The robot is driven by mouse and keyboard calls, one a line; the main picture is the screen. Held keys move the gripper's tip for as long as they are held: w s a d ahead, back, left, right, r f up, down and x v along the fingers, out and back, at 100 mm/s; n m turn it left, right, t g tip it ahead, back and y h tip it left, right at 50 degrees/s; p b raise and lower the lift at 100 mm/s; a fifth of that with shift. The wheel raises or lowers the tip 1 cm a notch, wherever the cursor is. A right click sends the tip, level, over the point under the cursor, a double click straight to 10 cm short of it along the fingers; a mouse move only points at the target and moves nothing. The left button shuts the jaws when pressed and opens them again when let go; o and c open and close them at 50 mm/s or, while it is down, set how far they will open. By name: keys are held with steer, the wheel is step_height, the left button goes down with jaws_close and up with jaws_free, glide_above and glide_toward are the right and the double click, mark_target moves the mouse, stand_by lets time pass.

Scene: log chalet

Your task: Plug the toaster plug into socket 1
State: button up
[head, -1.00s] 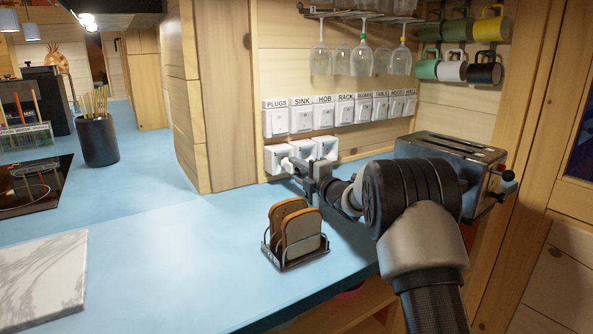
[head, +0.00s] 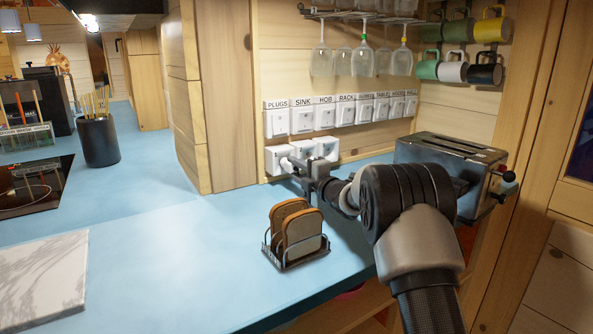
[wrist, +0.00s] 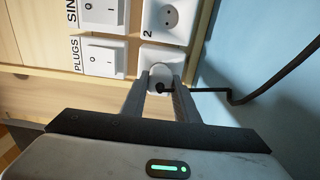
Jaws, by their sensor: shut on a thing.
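My gripper (wrist: 160,98) is shut on the white toaster plug (wrist: 162,73), with a black cable running off to the right in the wrist view. The plug is right at the face of the lowest socket (wrist: 150,57), beside the socket marked 2 (wrist: 171,18). The plug covers that lowest socket's number and holes, so I cannot tell whether its pins are inside. In the head view my gripper (head: 301,171) holds the plug (head: 286,164) at the leftmost socket (head: 273,157) of the row. The metal toaster (head: 450,155) stands at the right end of the counter.
Labelled switches (head: 302,119) line the wall above the sockets. A toast rack (head: 291,262) with bread stands on the blue counter (head: 190,250) in front of the arm. Glasses (head: 364,60) hang above.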

steer(key=shift+x, duration=1.2)
steer(key=o, duration=1.1)
steer(key=shift+s, duration=0.1)
steer(key=shift+o, duration=0.2)
steer(key=p+v, duration=0.2)
steer(key=v, duration=1.5)
steer(key=shift+s+d, duration=0.15)
steer(key=shift+s, duration=0.05)
